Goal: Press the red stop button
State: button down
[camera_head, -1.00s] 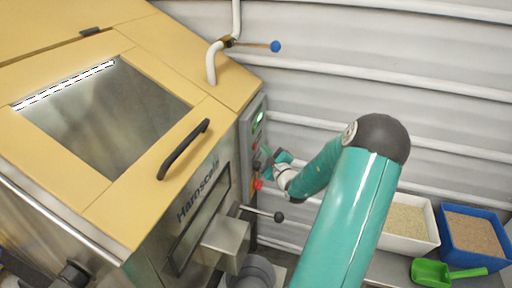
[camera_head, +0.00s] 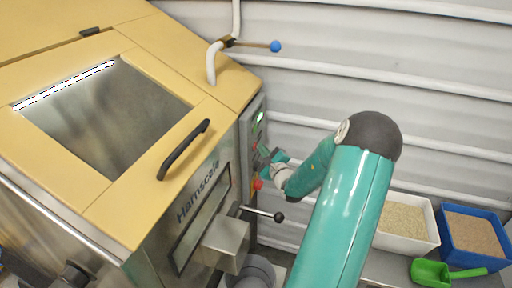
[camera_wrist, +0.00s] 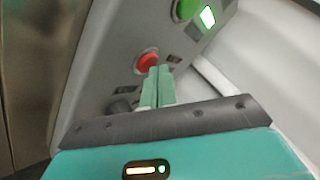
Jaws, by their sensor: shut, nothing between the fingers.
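The red stop button (camera_wrist: 147,62) sits on the grey control panel (camera_wrist: 95,75) in the wrist view, below a green button (camera_wrist: 186,10). My gripper (camera_wrist: 158,72) is shut and empty. Its fingertips overlap the lower right edge of the red button in that view; I cannot tell whether they touch it. In the head view my gripper (camera_head: 266,157) is close to the panel on the side of the hopper machine. A small red part (camera_head: 258,184) shows just below my gripper there.
A black-knobbed lever (camera_head: 278,217) sticks out below the panel. A dark knob (camera_wrist: 120,106) sits left of my fingers. The yellow hopper lid (camera_head: 120,215) is closed. A white bin (camera_head: 436,225), a blue bin (camera_head: 447,240) and a green scoop (camera_head: 430,272) lie at the right.

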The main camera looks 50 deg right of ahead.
jog(key=shift+w+a, duration=0.15)
jog(key=shift+w, duration=0.15)
jog(key=shift+s, duration=0.15)
dwell(0.5)
jog(key=shift+s+d, duration=0.3)
jog(key=shift+s, duration=0.35)
jog(key=s, duration=0.1)
jog(key=s+d, duration=0.1)
jog(key=s, duration=0.1)
jog(key=s+d, duration=0.1)
jog(key=shift+s, duration=0.3)
dwell(0.9)
